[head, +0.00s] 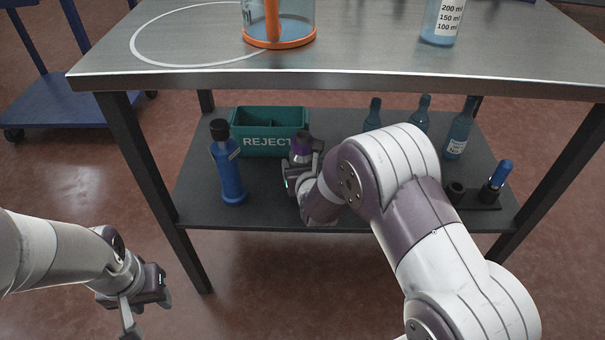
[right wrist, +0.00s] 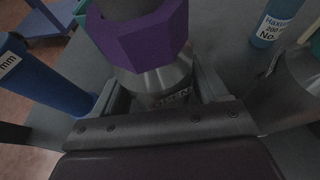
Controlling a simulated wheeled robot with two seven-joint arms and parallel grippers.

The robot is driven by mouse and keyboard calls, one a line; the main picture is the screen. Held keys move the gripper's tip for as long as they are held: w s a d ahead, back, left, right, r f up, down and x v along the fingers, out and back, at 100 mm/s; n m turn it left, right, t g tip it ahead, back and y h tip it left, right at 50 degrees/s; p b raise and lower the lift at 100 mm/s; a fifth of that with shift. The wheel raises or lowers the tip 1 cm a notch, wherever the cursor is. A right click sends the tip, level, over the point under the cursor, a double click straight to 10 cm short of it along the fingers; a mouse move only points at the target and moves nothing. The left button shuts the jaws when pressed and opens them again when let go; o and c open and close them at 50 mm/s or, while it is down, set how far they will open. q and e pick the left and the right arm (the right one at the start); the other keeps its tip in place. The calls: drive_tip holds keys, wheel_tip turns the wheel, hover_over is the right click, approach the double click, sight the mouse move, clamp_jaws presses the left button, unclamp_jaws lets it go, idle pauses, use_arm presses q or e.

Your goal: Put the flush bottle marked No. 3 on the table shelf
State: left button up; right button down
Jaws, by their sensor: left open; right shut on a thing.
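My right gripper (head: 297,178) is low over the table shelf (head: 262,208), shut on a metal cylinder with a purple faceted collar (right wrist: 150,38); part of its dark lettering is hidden. The purple top (head: 301,146) also shows in the head view. Several teal bottles stand at the shelf's back right; the nearest, a labelled bottle (head: 459,128), has small print. In the right wrist view a labelled blue bottle (right wrist: 276,22) reads "No.", its number cut off. I cannot tell which is No. 3. My left gripper (head: 144,303) is open and empty, left of the table, above the floor.
A blue bottle with a black cap (head: 229,170) stands left of my right gripper. A green REJECT bin (head: 252,144) is behind. A small dark holder with a blue-topped item (head: 500,175) is at the right. The tabletop (head: 340,68) overhangs the shelf.

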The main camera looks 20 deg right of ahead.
use_arm(q)
drive_tip(key=shift+f, duration=0.2)
use_arm(e)
drive_tip(key=shift+f, duration=0.25)
use_arm(q)
drive_tip(key=shift+f, duration=0.1)
use_arm(e)
drive_tip(key=shift+f, duration=0.15)
unclamp_jaws()
drive_tip(key=shift+f, duration=0.1)
